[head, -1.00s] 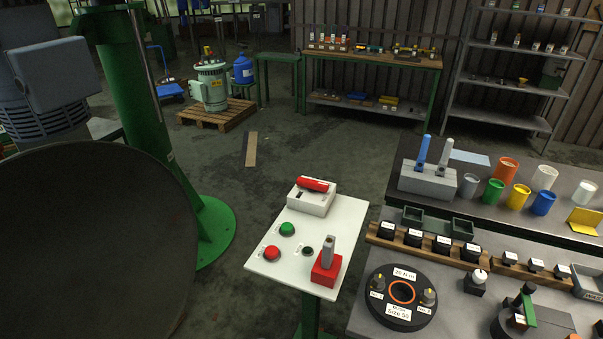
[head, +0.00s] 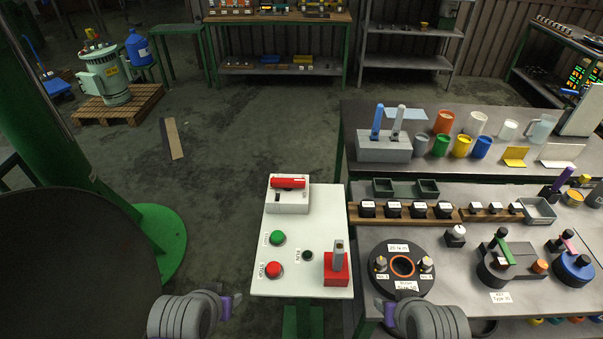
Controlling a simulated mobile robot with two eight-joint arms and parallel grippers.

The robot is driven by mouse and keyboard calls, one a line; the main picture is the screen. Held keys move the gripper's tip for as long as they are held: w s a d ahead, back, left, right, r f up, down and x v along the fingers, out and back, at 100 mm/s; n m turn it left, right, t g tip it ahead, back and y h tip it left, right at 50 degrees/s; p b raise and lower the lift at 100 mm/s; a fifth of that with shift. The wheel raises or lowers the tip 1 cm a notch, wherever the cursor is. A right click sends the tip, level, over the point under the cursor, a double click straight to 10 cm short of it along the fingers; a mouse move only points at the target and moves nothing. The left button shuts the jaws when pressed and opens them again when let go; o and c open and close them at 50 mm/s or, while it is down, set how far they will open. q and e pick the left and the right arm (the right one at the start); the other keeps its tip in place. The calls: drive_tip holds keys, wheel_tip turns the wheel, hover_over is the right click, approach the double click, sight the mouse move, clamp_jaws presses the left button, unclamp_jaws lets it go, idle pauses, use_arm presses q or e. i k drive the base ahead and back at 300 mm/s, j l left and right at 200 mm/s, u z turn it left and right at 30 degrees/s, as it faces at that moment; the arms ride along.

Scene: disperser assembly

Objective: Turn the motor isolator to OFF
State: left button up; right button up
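The motor isolator appears to be the white box (head: 287,204) with a red handle (head: 288,183) at the far end of the white control panel (head: 315,222). The red handle lies sideways across the top of the box; any ON or OFF marking is too small to read. My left gripper (head: 228,305) is at the bottom edge, left of the panel and well short of the box. My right gripper (head: 388,310) is at the bottom edge, right of the panel. Neither touches the panel, and their fingers are mostly hidden or cut off.
The panel also carries a green button (head: 277,237), a red button (head: 274,269), a small black knob (head: 307,256) and a red block (head: 336,282) with a grey lever. A crowded workbench (head: 455,293) stands to the right. A large dark round vessel (head: 70,260) fills the lower left.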

sight(288, 183)
drive_tip(key=i+j, duration=0.15)
drive_tip(key=j, duration=0.25)
drive_tip(key=i+j, duration=0.2)
drive_tip(key=j, duration=0.15)
drive_tip(key=i+j, duration=0.15)
drive_tip(key=j, duration=0.25)
drive_tip(key=z, duration=0.05)
